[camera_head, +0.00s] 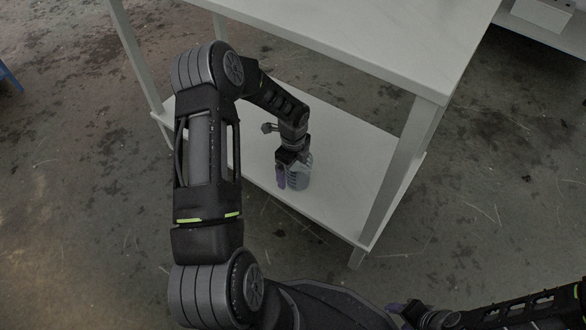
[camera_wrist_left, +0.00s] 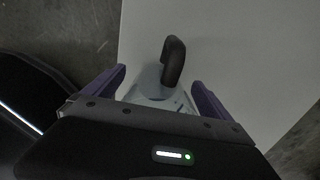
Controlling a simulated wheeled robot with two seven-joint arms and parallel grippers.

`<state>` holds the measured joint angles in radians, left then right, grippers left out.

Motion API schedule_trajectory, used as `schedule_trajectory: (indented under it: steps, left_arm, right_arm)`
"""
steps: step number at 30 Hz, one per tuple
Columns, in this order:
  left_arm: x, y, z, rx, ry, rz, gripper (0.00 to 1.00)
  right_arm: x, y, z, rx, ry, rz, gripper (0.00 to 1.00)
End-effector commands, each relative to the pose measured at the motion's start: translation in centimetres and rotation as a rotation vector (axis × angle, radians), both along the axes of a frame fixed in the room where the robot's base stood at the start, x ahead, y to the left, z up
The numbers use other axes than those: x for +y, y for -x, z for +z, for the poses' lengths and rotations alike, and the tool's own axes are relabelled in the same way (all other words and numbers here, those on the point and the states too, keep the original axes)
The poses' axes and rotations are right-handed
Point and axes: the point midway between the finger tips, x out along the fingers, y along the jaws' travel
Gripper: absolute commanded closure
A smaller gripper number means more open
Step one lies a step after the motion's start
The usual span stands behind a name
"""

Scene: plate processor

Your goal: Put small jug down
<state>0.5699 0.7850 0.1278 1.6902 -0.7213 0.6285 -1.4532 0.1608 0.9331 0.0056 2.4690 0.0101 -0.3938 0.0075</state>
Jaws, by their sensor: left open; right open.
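The small jug (camera_head: 302,172) is pale and translucent. It appears to stand upright on the white lower shelf (camera_head: 345,165). In the left wrist view the jug (camera_wrist_left: 150,88) shows its dark handle (camera_wrist_left: 173,62) between the purple fingers. My left gripper (camera_head: 288,172) reaches down to the jug; its fingers, in the left wrist view (camera_wrist_left: 160,82), are open on either side of it, with a gap at the right finger. The lower part of the jug is hidden by the gripper body. My right gripper (camera_head: 400,312) is open and empty at the bottom right.
The table's white top (camera_head: 390,40) overhangs the lower shelf, with a leg (camera_head: 395,170) at the shelf's right. The shelf is otherwise clear where visible. A white box (camera_head: 542,15) sits on another surface at top right. The stained floor is open around the table.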

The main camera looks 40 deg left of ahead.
Motion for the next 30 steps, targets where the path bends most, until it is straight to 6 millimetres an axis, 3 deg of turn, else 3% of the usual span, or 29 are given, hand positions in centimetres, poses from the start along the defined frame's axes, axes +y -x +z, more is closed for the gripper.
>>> schedule_trajectory:
  steps: [8,21,30]
  left_arm:
    - [0.0,0.0,0.5,-0.001,0.000,0.000,0.05]
    - [0.0,0.0,6.8,-0.001,0.000,-0.001,0.05]
    - [0.0,0.0,7.7,0.000,0.000,0.000,0.05]
  right_arm:
    - [0.0,0.0,0.3,0.001,0.000,0.000,0.48]
    - [-0.1,0.5,3.3,0.012,-0.002,0.007,0.48]
    - [-0.1,0.6,3.5,0.016,-0.003,0.008,0.48]
